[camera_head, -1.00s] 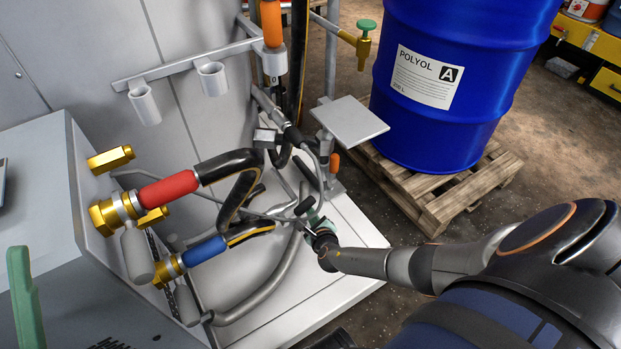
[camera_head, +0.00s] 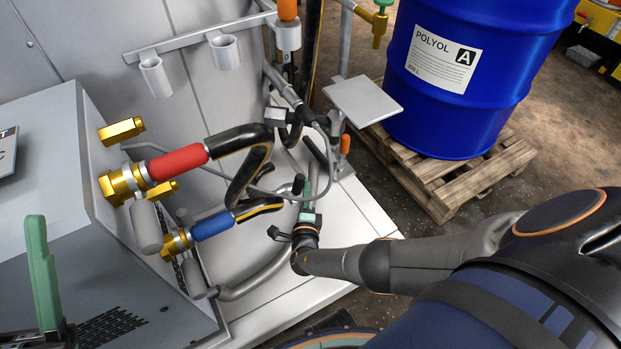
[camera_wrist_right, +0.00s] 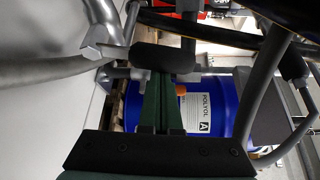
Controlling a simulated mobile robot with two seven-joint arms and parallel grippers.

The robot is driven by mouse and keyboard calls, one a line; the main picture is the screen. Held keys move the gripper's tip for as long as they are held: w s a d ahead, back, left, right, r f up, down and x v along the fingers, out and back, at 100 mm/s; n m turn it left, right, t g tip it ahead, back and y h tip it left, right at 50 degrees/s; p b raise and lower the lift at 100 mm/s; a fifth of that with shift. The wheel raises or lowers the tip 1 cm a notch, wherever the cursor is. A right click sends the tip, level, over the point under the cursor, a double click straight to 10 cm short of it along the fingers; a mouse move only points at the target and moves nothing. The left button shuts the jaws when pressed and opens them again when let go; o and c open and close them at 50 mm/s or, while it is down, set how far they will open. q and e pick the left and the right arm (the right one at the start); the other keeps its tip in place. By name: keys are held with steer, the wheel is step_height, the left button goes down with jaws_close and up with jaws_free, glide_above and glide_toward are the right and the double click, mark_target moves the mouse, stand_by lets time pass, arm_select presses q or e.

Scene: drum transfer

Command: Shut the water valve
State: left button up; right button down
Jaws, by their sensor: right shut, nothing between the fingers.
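A silver lever with a black grip (camera_wrist_right: 165,57) lies across the wrist view, right at the green fingertips of my right gripper (camera_wrist_right: 160,82). I cannot tell whether they touch it, or whether this lever is the water valve's. In the head view my right gripper (camera_head: 306,192) is among the grey pipes at the cabinet's foot, shut and empty. A brass valve with a green knob (camera_head: 380,20) is at the top edge, partly cut off. My left gripper (camera_head: 42,275) shows at the lower left as a green finger; its opening is unclear.
Hoses with a red sleeve (camera_head: 178,161) and a blue sleeve (camera_head: 212,224) join brass fittings on the grey machine (camera_head: 50,180). A blue drum (camera_head: 500,95) stands on a wooden pallet (camera_head: 470,190). A grey plate (camera_head: 362,101) juts out beside the pipes.

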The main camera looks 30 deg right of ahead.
steer(key=shift+w+a+r, duration=0.2)
steer(key=shift+a+r, duration=0.05)
steer(key=shift+a, duration=0.6)
steer(key=shift+s, duration=0.1)
stand_by(0.3)
